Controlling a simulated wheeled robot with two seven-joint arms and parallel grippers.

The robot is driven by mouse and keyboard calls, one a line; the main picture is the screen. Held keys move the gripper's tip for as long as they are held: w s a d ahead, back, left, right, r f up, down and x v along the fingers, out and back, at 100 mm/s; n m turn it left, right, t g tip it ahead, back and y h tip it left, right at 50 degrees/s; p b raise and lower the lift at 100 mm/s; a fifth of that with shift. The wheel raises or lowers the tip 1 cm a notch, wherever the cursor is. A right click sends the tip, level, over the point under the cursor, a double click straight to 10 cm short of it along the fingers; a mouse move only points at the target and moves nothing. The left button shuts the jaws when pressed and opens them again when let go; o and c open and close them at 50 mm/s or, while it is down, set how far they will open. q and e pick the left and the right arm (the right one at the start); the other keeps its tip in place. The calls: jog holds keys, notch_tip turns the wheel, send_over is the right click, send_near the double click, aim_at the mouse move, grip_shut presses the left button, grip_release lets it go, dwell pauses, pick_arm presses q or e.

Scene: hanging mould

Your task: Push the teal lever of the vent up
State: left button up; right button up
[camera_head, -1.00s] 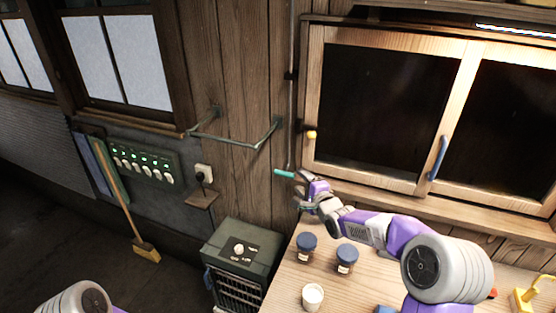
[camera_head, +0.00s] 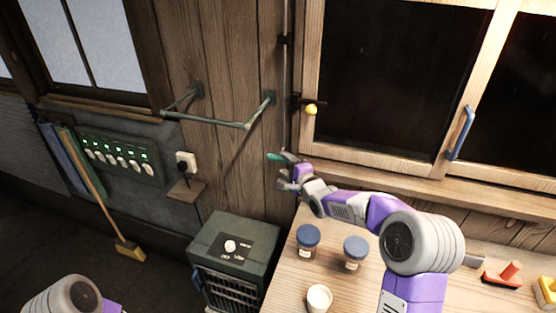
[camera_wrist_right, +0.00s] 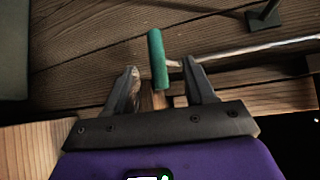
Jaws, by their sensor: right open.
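The teal lever (camera_head: 275,157) of the vent sticks out to the left at the lower end of a thin vertical rod (camera_head: 287,100) on the wooden wall. My right gripper (camera_head: 284,168) is at the lever, with its fingers apart. In the right wrist view the teal lever (camera_wrist_right: 157,58) lies across the gap in front of the open fingers of the right gripper (camera_wrist_right: 162,75), and the metal rod (camera_wrist_right: 250,50) runs off to the right. I cannot tell whether a finger touches the lever. My left gripper is not in view.
A towel rail (camera_head: 215,118) is on the wall left of the lever. A wooden-framed window (camera_head: 390,165) is on the right. Two blue-lidded jars (camera_head: 308,237) and a white cup (camera_head: 319,298) stand on the wooden table (camera_head: 285,285) below. A green heater box (camera_head: 235,245) stands left of it.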

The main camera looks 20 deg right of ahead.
aim_at(280, 159)
jog(key=shift+p+x, duration=0.3)
jog(key=shift+x, duration=2.85)
grip_shut()
